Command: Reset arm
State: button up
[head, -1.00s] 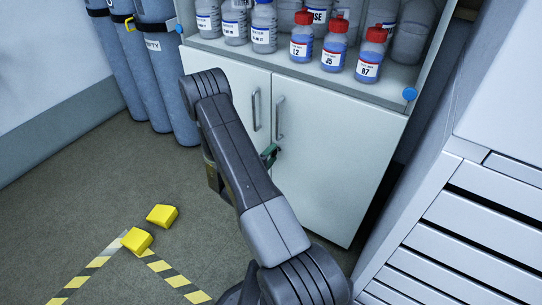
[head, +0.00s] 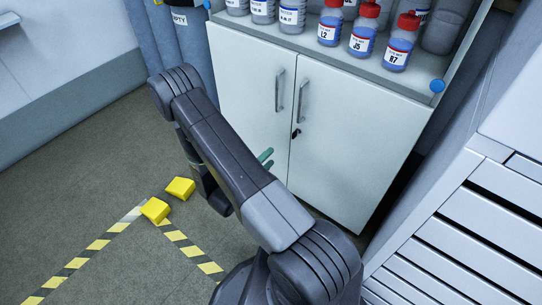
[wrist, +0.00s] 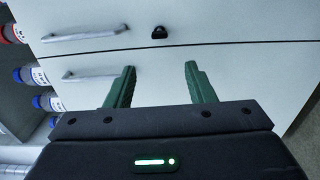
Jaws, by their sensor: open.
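My gripper (wrist: 158,86) is open in the wrist view, with its two green fingers apart and nothing between them. It points toward the white cabinet doors (wrist: 215,68). In the head view, green fingertips (head: 265,158) show past my dark arm, in front of the lower part of the cabinet's left door (head: 245,95). The rest of the gripper is mostly hidden behind my arm there.
Red-capped bottles (head: 362,28) stand on the shelf above the doors. The doors have two metal handles (head: 301,101) and a black lock (head: 296,133). A slatted grey unit (head: 470,225) is close at right. Grey cylinders (head: 190,40) stand back left. Yellow blocks (head: 155,210) and striped tape lie on open floor.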

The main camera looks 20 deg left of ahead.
jog(key=shift+w, duration=0.15)
jog(key=b+x, duration=0.1)
jog(key=x, duration=1.2)
jog(key=shift+w+b, duration=0.3)
jog(key=shift+b, duration=0.05)
jog(key=shift+s, duration=0.1)
jog(key=p, duration=0.2)
send_near(295, 134)
jog(key=x, duration=0.3)
jog(key=b+x, duration=0.1)
jog(key=x, duration=0.2)
jog(key=f+b+x, duration=0.1)
jog(key=x, duration=0.2)
jog(key=shift+a+f, duration=0.1)
jog(key=shift+a, duration=0.3)
jog(key=m, duration=1.7)
jog(key=shift+s+r+m, duration=0.1)
jog(key=shift+r+m, duration=0.15)
jog(key=shift+m, duration=0.15)
